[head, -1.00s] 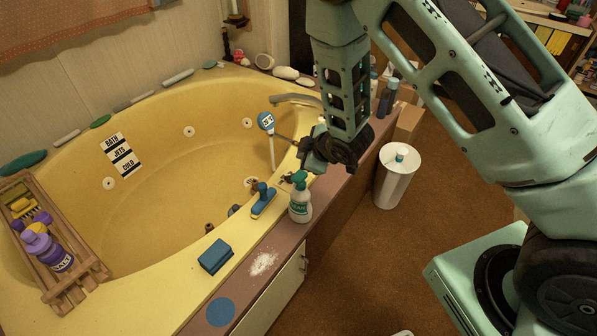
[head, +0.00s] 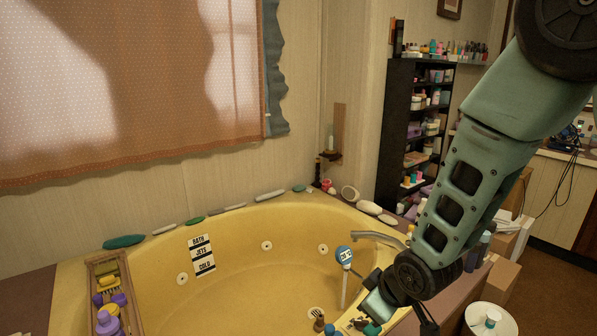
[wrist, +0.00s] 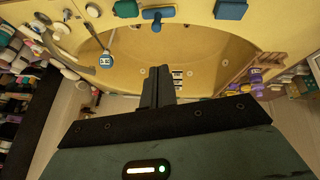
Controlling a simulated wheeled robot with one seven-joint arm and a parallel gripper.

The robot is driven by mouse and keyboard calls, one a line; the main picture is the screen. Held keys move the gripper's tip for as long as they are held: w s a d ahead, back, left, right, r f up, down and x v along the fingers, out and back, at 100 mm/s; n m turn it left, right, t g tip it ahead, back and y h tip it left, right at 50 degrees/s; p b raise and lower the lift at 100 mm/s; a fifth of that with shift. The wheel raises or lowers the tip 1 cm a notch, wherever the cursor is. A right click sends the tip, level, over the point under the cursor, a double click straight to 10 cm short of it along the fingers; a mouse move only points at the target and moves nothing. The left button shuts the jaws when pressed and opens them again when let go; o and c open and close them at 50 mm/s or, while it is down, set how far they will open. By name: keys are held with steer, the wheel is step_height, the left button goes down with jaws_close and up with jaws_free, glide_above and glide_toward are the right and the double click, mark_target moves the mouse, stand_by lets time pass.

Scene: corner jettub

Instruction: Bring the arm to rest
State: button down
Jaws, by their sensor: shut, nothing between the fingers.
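My arm comes in from the upper right in the head view and hangs down over the near right rim of the yellow tub (head: 240,265). My gripper (wrist: 158,70) shows in the wrist view with its two dark fingers together, shut and empty. In the head view the gripper end is low, near the tub rim, and partly hidden by the wrist joint. In the wrist view the fingers point toward the tub (wrist: 205,50), and nothing is held between them.
A blue-headed thermometer (head: 344,257) and the faucet (head: 378,238) are close left of the arm. A wooden caddy (head: 100,265) with bottles lies across the tub's left side. A white bin (head: 490,318) stands at lower right. A dark shelf (head: 408,125) stands behind.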

steer(key=s+r+g+h+p, duration=0.1)
steer(key=s+r+g, duration=0.1)
steer(key=s+r, duration=0.6)
steer(key=s+r+m+g+p, duration=0.1)
steer(key=s+r+g, duration=0.2)
steer(key=s+r, duration=0.5)
steer(key=s, duration=0.8)
steer(key=shift+s+a+m+g+h+p, duration=0.2)
steer(key=shift+a+m+g+h+p, duration=0.1)
steer(key=shift+a+h+p, duration=0.1)
